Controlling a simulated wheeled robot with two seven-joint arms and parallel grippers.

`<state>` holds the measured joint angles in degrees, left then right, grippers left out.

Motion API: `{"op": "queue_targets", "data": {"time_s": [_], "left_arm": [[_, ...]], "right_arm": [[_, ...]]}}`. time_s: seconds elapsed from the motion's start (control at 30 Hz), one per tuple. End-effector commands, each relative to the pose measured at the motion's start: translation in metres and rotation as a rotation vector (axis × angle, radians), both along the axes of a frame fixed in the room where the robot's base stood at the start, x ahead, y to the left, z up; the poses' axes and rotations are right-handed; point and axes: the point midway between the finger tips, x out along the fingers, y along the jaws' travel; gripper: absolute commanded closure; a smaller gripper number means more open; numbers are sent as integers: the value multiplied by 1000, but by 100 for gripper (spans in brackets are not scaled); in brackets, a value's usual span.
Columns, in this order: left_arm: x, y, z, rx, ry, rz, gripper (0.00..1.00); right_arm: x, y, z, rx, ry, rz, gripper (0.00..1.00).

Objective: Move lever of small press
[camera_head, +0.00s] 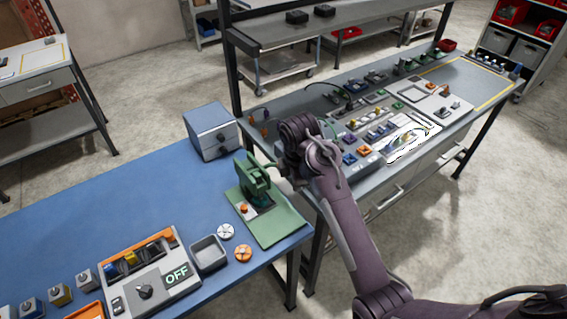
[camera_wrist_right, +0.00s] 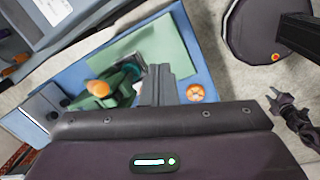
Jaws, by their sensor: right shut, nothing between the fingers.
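The small green press (camera_head: 253,178) stands on a green base plate (camera_head: 280,228) at the right end of the blue bench. Its lever is hard to make out in the head view, partly behind my right arm. In the right wrist view, the press (camera_wrist_right: 92,103) lies left of my fingers, with an orange knob (camera_wrist_right: 97,88) on its near side. My right gripper (camera_wrist_right: 156,84) is shut and empty, over the base plate beside the press. In the head view, the gripper is at the press's right side; contact cannot be told. My left gripper is not in view.
A blue-grey box (camera_head: 212,132) stands behind the press. A grey tray (camera_head: 208,253), a white disc (camera_head: 226,231) and an orange disc (camera_head: 243,253) lie in front-left. An OFF panel (camera_head: 150,278) is further left. A second bench with several parts stands right.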

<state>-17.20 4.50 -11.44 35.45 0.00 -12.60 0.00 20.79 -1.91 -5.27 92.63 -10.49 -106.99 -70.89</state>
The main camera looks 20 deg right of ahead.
Motion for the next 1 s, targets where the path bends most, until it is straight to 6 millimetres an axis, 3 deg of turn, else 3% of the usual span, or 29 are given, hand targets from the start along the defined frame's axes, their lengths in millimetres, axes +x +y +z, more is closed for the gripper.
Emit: {"op": "queue_targets", "data": {"time_s": [0.03, 0.2, 0.43, 0.6, 1.0], "left_arm": [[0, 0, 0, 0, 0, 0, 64], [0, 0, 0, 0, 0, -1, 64], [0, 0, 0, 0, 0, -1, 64], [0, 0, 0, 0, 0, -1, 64], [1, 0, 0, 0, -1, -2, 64]], "right_arm": [[16, 4, 13, -12, 9, 85, 100], [49, 14, 45, -53, 54, 343, 100], [72, 22, 79, -88, 97, 579, 100], [76, 24, 85, -95, 109, 631, 100], [75, 22, 81, -96, 109, 630, 100]]}}
